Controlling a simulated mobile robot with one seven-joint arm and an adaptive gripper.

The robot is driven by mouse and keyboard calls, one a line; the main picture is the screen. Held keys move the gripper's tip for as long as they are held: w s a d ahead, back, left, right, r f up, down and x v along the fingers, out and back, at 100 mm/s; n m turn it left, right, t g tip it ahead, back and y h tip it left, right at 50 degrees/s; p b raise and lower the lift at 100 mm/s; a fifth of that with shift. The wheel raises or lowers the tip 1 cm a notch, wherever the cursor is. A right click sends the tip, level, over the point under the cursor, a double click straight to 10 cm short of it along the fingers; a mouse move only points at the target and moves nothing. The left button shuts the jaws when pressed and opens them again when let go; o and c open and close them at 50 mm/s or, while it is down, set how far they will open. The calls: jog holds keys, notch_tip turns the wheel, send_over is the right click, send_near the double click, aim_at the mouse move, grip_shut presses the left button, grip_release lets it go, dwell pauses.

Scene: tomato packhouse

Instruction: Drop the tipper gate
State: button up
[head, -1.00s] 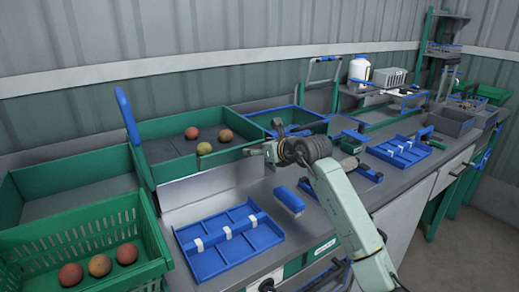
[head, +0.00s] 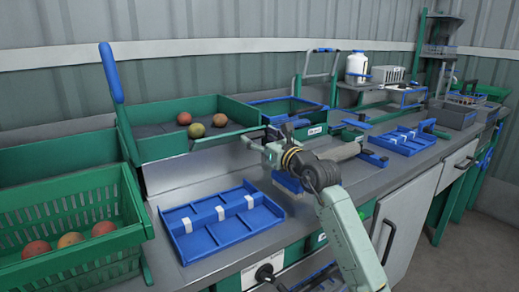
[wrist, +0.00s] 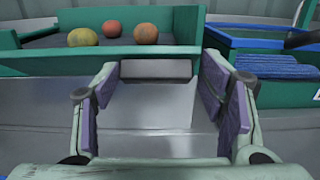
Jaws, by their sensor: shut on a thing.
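The green tipper tray (head: 150,117) stands at the back left, with three tomatoes (head: 196,130) inside it. Its front is a low green gate (head: 225,138), which also shows in the wrist view (wrist: 45,60). A grey grip block (wrist: 155,70) is at the gate's right part. The gate is upright in front of the tomatoes. Finger contact is partly hidden in the head view.
A sloped metal chute (head: 200,170) lies below the gate, above a blue divided tray (head: 220,222) on the bench. A green crate (head: 75,260) with several tomatoes is at the front left. A blue-rimmed bin (head: 285,108) stands right of the tipper.

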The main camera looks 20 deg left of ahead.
jog(key=shift+s+a+f+y+b, duration=0.3)
jog(key=shift+s+a+y+b, duration=0.1)
jog(key=shift+y+b, duration=0.15)
jog(key=o, duration=1)
jog(key=shift+a, duration=0.1)
jog(key=shift+w+d+t, duration=0.15)
jog(key=shift+d+t, duration=0.15)
jog(key=shift+d, duration=0.1)
jog(key=shift+d, duration=0.25)
jog(key=v, duration=1.1)
jog(key=shift+s, duration=0.35)
jog(key=shift+r+h, duration=0.15)
jog(key=shift+h, duration=0.1)
